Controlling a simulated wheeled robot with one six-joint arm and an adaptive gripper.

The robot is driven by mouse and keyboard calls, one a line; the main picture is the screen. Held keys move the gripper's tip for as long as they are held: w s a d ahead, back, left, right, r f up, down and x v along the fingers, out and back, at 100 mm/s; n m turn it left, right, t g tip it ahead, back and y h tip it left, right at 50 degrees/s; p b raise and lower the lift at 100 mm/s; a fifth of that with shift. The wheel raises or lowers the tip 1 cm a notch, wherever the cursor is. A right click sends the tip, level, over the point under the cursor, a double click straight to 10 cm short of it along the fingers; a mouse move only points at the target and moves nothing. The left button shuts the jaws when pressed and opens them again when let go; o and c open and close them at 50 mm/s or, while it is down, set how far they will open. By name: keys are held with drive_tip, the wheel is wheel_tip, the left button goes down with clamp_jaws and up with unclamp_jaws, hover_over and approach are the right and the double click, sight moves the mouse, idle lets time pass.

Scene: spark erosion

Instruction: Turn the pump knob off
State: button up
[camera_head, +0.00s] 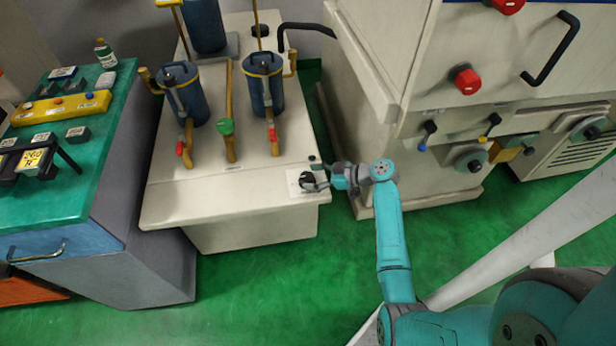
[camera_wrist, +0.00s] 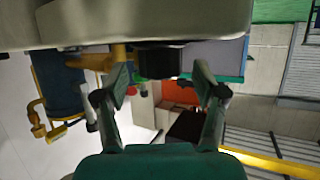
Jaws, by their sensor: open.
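The pump knob (camera_head: 306,180) is a small black knob on a pale plate at the front right corner of the beige pump unit (camera_head: 215,205). In the wrist view the dark knob (camera_wrist: 158,60) stands at the upper middle, between the two fingertips across the picture. My gripper (camera_head: 319,184) reaches in from the right at the knob in the head view and partly covers it. In the wrist view my gripper (camera_wrist: 160,80) has its fingers spread, one on each side of the knob. I cannot tell whether either finger touches it.
Blue filter canisters (camera_head: 263,85) with yellow pipes and red-handled valves stand on the unit behind the knob. The beige machine (camera_head: 375,130) rises to the right. Green floor (camera_head: 270,290) in front is clear.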

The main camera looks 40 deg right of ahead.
drive_tip(key=v, duration=0.9)
drive_tip(key=shift+s+d, duration=0.2)
drive_tip(key=shift+s, duration=0.15)
